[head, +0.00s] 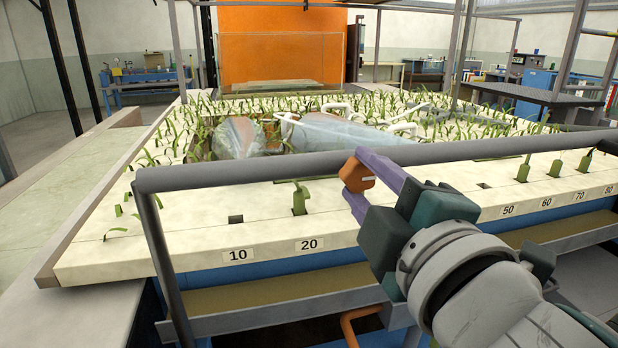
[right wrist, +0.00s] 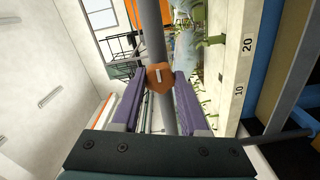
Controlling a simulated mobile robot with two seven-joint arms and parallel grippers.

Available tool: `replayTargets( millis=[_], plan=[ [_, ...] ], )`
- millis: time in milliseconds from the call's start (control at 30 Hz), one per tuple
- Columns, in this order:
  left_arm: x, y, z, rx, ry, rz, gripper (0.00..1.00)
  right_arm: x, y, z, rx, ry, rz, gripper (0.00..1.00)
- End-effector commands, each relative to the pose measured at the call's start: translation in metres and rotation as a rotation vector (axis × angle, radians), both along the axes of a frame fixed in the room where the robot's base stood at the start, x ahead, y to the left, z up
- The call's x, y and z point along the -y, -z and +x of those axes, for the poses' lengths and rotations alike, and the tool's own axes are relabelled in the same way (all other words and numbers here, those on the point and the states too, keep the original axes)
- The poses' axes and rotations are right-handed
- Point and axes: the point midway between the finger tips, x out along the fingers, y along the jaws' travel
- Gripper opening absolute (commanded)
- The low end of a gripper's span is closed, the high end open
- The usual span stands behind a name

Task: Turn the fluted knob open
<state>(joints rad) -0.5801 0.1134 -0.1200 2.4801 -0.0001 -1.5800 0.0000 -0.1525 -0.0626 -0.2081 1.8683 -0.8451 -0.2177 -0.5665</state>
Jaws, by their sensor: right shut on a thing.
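The fluted knob (head: 357,176) is a small orange, many-sided piece by the grey rail in the head view. In the right wrist view the knob (right wrist: 160,78) shows its face with a pale mark on it, in front of the grey bar. My right gripper (head: 360,180) has purple fingers, one on each side of the knob, and is shut on it. The fingers also flank the knob in the right wrist view (right wrist: 159,84). They hide part of the knob's sides. My left gripper is in neither view.
A grey rail (head: 260,170) runs across the front of the pale planted bed (head: 120,255), which carries number labels. Clear glass-like sheets (head: 340,135) lie among the plants. A bent orange pipe (head: 350,322) shows below the bed, near my right arm.

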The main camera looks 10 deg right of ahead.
Motion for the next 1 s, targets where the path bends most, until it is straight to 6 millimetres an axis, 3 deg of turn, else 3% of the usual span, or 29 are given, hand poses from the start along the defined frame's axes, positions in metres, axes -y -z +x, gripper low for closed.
replayTargets(
  millis=[467, 500, 733, 1000],
  plan=[
    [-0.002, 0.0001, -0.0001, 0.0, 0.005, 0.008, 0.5, -0.0003, -0.0008, 0.0, 0.002, 0.0, 0.016, 0.0],
    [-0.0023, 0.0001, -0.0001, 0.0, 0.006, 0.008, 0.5, -0.0003, -0.0008, 0.0, 0.002, 0.0, 0.016, 0.47],
    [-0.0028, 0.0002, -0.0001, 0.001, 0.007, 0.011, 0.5, -0.0002, -0.0005, 0.0, 0.001, -0.001, 0.014, 0.73],
    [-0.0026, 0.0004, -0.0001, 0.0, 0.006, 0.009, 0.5, -0.0001, 0.0001, -0.0011, 0.0, 0.0, 0.013, 0.73]
  ],
)
